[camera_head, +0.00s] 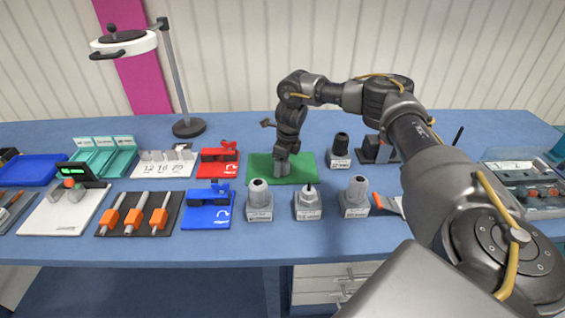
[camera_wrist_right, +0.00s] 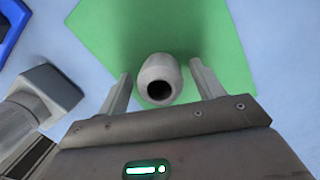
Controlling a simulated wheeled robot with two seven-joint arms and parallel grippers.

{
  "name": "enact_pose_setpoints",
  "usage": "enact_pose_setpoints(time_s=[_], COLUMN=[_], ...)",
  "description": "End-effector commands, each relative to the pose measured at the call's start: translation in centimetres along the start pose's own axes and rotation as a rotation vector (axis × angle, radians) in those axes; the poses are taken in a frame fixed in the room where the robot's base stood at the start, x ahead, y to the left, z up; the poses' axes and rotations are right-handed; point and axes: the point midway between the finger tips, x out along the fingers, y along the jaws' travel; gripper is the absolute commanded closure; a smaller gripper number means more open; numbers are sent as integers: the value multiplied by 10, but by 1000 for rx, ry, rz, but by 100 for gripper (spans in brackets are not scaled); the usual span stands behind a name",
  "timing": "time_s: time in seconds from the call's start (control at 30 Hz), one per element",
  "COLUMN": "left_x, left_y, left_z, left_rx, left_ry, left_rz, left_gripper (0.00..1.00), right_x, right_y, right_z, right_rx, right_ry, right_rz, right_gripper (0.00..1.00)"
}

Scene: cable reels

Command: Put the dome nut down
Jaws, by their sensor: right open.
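The dome nut (camera_wrist_right: 159,78) is a grey, rounded piece with a dark round hole facing the camera in the right wrist view. It stands on the green mat (camera_head: 305,162), which also shows in the right wrist view (camera_wrist_right: 215,40). My right gripper (camera_wrist_right: 161,70) is open, with one finger on each side of the nut and a visible gap to each. In the head view my right gripper (camera_head: 282,168) points down over the mat, and it largely hides the nut. My left gripper is not in view.
Grey blocks with domed tops stand in front of the mat, such as the left one (camera_head: 260,205). A dark-topped block (camera_head: 340,152) is just right of the mat. Red (camera_head: 218,158) and blue (camera_head: 208,212) fixtures are to its left. A lamp (camera_head: 187,125) stands behind.

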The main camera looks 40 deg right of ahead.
Motion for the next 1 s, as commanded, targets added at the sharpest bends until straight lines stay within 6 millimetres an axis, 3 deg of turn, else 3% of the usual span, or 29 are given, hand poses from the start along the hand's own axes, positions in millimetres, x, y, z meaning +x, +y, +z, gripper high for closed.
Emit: enact_pose_setpoints(time_s=[0.17, 0.33, 0.6, 0.73, 1.0], left_x=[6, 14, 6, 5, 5], left_y=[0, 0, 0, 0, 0], left_z=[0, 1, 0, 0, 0], left_rx=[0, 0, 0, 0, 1], left_ry=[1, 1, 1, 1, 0], left_rz=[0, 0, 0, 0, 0], left_gripper=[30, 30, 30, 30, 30], right_x=[-19, -56, -108, -119, -123], right_y=[-1, -1, 0, 0, 0], right_z=[1, 2, 1, 1, 0], right_rx=[0, -2, -1, -1, 0], right_ry=[-4, -6, -3, -2, -1], right_rz=[-2, -4, -3, -2, -1], right_gripper=[33, 33, 33, 33, 33])
